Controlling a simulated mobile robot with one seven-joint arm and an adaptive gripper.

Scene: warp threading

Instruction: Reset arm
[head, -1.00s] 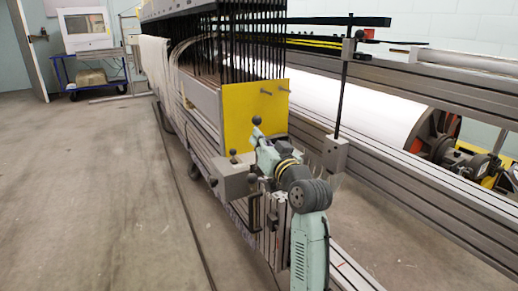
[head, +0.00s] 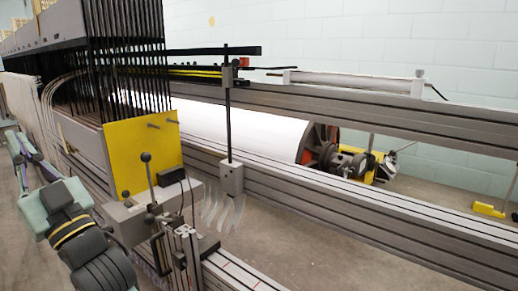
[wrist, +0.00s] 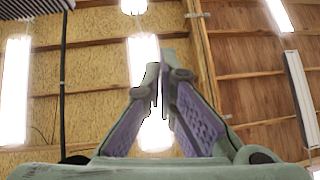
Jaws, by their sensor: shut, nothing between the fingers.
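My gripper (wrist: 161,85) points up at the ceiling in the wrist view. Its two fingers, with purple inner pads, meet at the tips and hold nothing. In the head view my arm, pale green and dark grey, reaches in from the bottom left, beside the near end of the loom (head: 140,150). My gripper's fingertips are hard to make out there.
A yellow plate (head: 142,152) and a box with black ball-knob levers (head: 150,187) stand close to my arm. Grey rails (head: 330,205) run to the right. A white roll (head: 245,130) lies behind them. In the wrist view, lamps (wrist: 15,90) hang under a wooden ceiling.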

